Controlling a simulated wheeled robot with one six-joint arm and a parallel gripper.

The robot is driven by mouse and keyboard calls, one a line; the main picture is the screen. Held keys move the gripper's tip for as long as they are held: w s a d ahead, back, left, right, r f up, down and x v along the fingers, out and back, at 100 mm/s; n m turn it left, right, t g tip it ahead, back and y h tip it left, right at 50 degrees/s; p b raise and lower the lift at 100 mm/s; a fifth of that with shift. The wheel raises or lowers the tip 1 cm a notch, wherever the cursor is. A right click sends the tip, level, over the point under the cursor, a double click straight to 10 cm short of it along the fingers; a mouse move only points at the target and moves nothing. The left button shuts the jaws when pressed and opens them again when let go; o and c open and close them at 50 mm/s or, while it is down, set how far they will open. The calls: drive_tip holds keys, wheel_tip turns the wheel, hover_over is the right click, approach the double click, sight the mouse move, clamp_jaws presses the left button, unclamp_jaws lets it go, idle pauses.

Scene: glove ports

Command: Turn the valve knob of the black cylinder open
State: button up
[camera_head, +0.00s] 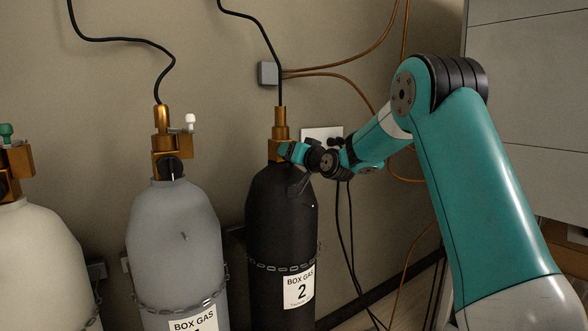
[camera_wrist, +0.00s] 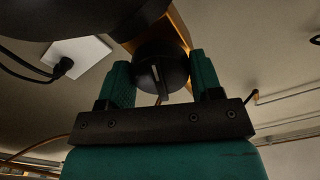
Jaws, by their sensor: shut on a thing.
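The black cylinder (camera_head: 270,230) stands against the wall, labelled BOX GAS 2, with a brass valve (camera_head: 280,130) on top. My gripper (camera_head: 288,151) reaches it from the right at valve height. In the wrist view, the round black valve knob (camera_wrist: 160,72), with a pale pointer line, sits between the two teal fingers of my gripper (camera_wrist: 161,80). The fingers are shut on the knob, one on each side. The brass valve body (camera_wrist: 178,32) shows behind the knob. In the head view the gripper hides the knob.
A grey cylinder (camera_head: 175,245) stands to the left, its own black knob (camera_head: 172,168) facing out. A white cylinder (camera_head: 40,265) is at far left. Chains hold the cylinders. A wall plate (camera_head: 322,133) and hanging cables are behind my wrist. Grey panels (camera_head: 525,100) stand at right.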

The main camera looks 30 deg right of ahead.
drive_tip(key=shift+f+n+b, duration=0.15)
drive_tip(key=shift+n+b, duration=1.95)
drive_tip(key=shift+b, duration=0.1)
drive_tip(key=o, duration=0.9)
drive_tip(key=s, duration=0.5)
drive_tip(key=s+b, duration=0.1)
drive_tip(key=s, duration=0.5)
drive_tip(key=s+b, duration=0.1)
drive_tip(key=s, duration=0.5)
drive_tip(key=shift+s+d, duration=0.2)
drive_tip(key=shift+d, duration=0.05)
